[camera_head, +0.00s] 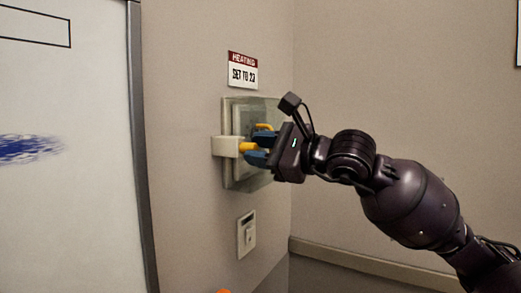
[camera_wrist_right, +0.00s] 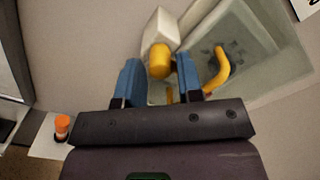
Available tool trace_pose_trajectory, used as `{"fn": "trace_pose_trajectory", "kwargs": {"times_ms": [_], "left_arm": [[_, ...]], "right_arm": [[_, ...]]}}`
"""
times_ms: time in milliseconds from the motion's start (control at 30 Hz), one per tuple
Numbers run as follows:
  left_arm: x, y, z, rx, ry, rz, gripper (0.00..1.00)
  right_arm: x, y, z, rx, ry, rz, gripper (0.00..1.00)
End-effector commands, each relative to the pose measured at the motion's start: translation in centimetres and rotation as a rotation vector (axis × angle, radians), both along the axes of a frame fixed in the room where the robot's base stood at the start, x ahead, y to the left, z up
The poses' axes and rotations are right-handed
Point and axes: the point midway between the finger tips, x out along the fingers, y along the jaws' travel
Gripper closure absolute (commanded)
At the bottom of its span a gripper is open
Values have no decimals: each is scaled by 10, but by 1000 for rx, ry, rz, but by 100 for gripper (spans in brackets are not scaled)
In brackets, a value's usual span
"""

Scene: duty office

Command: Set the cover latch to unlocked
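A clear cover (camera_head: 235,178) stands over a unit on the wall, with a yellow handle (camera_wrist_right: 219,68) on its front. At its left edge is a pale latch block (camera_head: 224,146) with a yellow knob (camera_head: 247,146). My right gripper (camera_head: 253,147) is at the knob, its two blue fingers apart. In the wrist view the knob (camera_wrist_right: 159,62) sits between the fingertips, with a narrow gap showing on each side. Whether the latch is locked or unlocked I cannot tell. My left gripper is not in view.
A red and white heating sign (camera_head: 243,70) is above the cover, and a small wall plate (camera_head: 246,234) is below it. A whiteboard (camera_head: 70,200) stands at the left. An orange-topped object (camera_wrist_right: 62,124) is low down. The wall right of the cover is bare.

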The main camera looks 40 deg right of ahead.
Motion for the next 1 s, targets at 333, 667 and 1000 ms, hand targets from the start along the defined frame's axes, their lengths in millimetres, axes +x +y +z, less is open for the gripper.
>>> {"fn": "trace_pose_trajectory", "kwargs": {"times_ms": [333, 667, 1000], "left_arm": [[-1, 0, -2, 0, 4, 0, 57], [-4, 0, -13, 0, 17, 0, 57], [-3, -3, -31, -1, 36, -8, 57]], "right_arm": [[0, 0, 0, -1, 0, 0, 100], [1, 0, -3, -79, -30, -1, 100], [3, 0, -6, -331, -131, 0, 100]]}}
